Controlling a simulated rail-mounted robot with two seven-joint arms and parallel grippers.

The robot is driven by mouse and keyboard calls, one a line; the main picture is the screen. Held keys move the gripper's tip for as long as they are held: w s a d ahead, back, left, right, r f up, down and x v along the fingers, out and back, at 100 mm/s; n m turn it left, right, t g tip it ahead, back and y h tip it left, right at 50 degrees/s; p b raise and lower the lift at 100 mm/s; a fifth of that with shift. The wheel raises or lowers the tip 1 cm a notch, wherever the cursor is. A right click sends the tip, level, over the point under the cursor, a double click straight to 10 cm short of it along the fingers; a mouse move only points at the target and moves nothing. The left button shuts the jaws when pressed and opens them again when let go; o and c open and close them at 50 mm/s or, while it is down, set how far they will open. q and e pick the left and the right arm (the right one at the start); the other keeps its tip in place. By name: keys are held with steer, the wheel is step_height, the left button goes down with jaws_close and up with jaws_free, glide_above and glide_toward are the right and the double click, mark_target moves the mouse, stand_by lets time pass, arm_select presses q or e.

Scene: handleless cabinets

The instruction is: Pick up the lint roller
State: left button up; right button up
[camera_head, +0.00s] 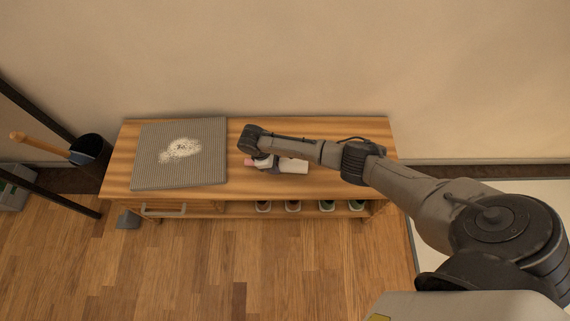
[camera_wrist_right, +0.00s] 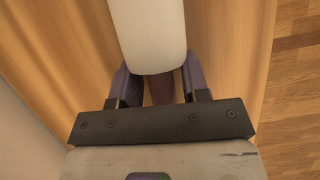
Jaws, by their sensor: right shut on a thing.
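The lint roller has a white roll (camera_head: 293,167) and a pinkish handle end, and lies over the right half of the wooden bench (camera_head: 345,180). My right gripper (camera_head: 263,163) comes down on it from above, next to the roll. In the right wrist view the white roll (camera_wrist_right: 148,35) extends beyond the two dark fingers, and the brownish handle sits between them. My right gripper (camera_wrist_right: 157,84) is shut on the handle. I cannot tell whether the roller touches the bench top. My left gripper is not in view.
A grey cushion (camera_head: 205,145) with a white fuzzy patch lies on the bench's left half. Several small items stand on the shelf below. A wooden-handled tool (camera_head: 38,144) and a dark container (camera_head: 90,150) are at the left. The wall (camera_head: 300,60) is close behind the bench.

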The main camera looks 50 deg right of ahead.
mark_target(279, 165)
steer(key=shift+r+p, duration=0.65)
steer(key=shift+r, duration=0.2)
steer(key=r+p, duration=0.2)
steer(key=a+r+p, duration=0.1)
steer(key=shift+s+r, duration=0.4)
steer(key=s+a+r+p, duration=0.5)
steer(key=s+a+p, duration=0.1)
steer(key=a, duration=0.2)
steer(key=shift+s+a+r, duration=0.2)
steer(key=shift+r, duration=0.05)
